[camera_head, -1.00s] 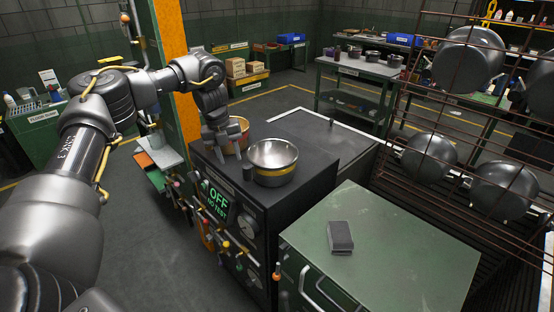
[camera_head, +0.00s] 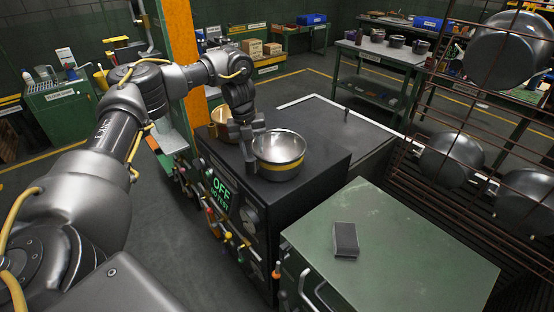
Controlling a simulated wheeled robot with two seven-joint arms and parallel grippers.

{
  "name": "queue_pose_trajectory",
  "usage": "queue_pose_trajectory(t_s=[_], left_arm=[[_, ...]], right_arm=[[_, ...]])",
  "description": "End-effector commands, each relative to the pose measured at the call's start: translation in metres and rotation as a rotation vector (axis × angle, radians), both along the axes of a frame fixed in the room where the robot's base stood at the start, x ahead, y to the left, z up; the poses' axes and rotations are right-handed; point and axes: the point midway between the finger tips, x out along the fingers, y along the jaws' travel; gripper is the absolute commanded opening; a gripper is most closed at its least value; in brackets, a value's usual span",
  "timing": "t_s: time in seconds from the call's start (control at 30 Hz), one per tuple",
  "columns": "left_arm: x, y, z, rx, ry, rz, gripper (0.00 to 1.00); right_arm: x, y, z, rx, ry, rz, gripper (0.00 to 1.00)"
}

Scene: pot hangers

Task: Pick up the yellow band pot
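The yellow band pot (camera_head: 279,162) is a round silver pot with a yellow stripe around its lower wall. It stands upright on the dark top of the machine with the green "OFF" display. My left gripper (camera_head: 248,139) points down at the left rim of this pot, with its fingers apart. It overlaps the rim in the picture, and I cannot tell if it touches. A copper-orange pot (camera_head: 218,119) stands just behind and left of the gripper, partly hidden by it. My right gripper is not in view.
A green cabinet (camera_head: 400,255) with a dark grey block (camera_head: 346,238) on top stands in front right. Several pots hang on a wire rack (camera_head: 500,125) at the right. An orange post (camera_head: 181,50) rises behind my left arm. The machine top (camera_head: 325,145) right of the pot is clear.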

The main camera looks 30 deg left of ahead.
Motion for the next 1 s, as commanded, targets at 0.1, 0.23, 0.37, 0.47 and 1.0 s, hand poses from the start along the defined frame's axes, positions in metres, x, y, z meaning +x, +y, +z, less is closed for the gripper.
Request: queue_pose_trajectory(t_s=[0.1,0.23,0.37,0.47,1.0], left_arm=[[0.001,-0.001,-0.001,0.0,-0.002,-0.001,0.38],[0.001,-0.003,-0.009,0.001,0.003,-0.003,0.38],[0.003,-0.008,-0.028,0.001,0.004,-0.004,0.38],[0.004,-0.009,-0.043,0.001,0.002,-0.003,0.38],[0.005,-0.01,-0.052,-0.001,-0.001,-0.002,0.12]], right_arm=[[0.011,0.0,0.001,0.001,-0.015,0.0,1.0],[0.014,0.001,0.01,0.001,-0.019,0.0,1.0],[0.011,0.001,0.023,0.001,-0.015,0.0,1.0],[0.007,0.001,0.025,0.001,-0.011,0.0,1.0],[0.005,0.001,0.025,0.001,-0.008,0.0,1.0]])
